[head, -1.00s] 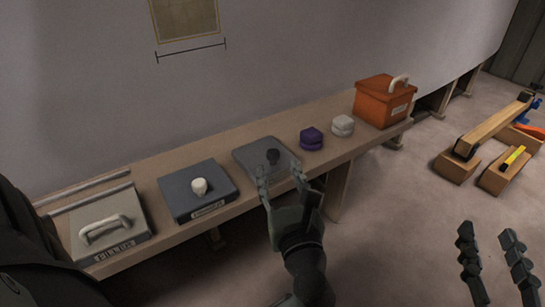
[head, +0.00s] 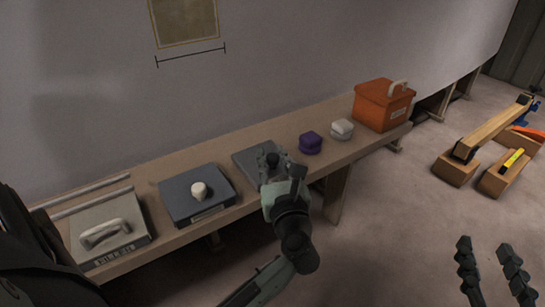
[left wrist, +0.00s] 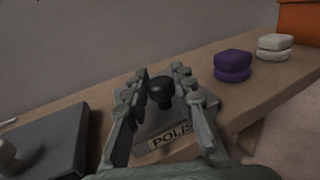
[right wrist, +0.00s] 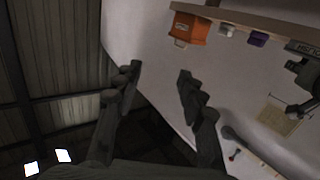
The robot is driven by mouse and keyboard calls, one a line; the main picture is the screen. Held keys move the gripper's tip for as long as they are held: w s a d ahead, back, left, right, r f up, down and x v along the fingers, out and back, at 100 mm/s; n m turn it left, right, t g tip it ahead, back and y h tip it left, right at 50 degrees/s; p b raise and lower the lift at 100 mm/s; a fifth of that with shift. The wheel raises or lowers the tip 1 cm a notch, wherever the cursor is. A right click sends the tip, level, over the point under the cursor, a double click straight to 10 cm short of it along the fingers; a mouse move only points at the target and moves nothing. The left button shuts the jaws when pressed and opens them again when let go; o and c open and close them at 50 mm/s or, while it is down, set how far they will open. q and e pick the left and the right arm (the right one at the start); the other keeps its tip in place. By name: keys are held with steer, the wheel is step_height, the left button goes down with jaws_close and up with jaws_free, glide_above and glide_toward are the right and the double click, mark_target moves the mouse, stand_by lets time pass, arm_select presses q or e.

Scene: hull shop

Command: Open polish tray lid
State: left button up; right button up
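The polish tray is a flat grey box (head: 244,166) on the bench, with a dark knob (left wrist: 161,93) on its lid. In the left wrist view its front label (left wrist: 172,136) reads "POLIS", the rest hidden by a finger. The lid looks closed. My left gripper (left wrist: 157,82) is over the tray with its fingers open on either side of the knob, gaps showing between. In the head view my left gripper (head: 273,166) hides much of the tray. My right gripper (head: 486,248) is open and empty at the lower right, away from the bench.
Left of the tray are a dark blue-grey box (head: 180,206) with a white knob and a grey box (head: 85,257) with a white handle. To the right are purple (head: 311,144) and white (head: 342,130) blocks and an orange box (head: 375,107). Wooden beams (head: 492,131) are on the floor.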

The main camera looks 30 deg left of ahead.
arm_select(q)
jaws_close()
steer(key=shift+w+a, duration=0.1)
steer(key=shift+a, duration=0.2)
steer(key=shift+w+a, duration=0.3)
steer(key=shift+a, duration=0.35)
steer(key=shift+w+a, duration=0.25)
steer(key=shift+a, duration=0.35)
steer(key=o, duration=0.6)
jaws_free()
arm_select(e)
steer(key=shift+d+f+g, duration=0.2)
steer(key=shift+d+f, duration=0.05)
steer(key=shift+f, duration=0.25)
steer(key=shift+d+f+g, duration=0.2)
steer(key=shift+f, duration=0.25)
arm_select(q)
steer(key=shift+d, duration=0.1)
steer(key=v, duration=1.2)
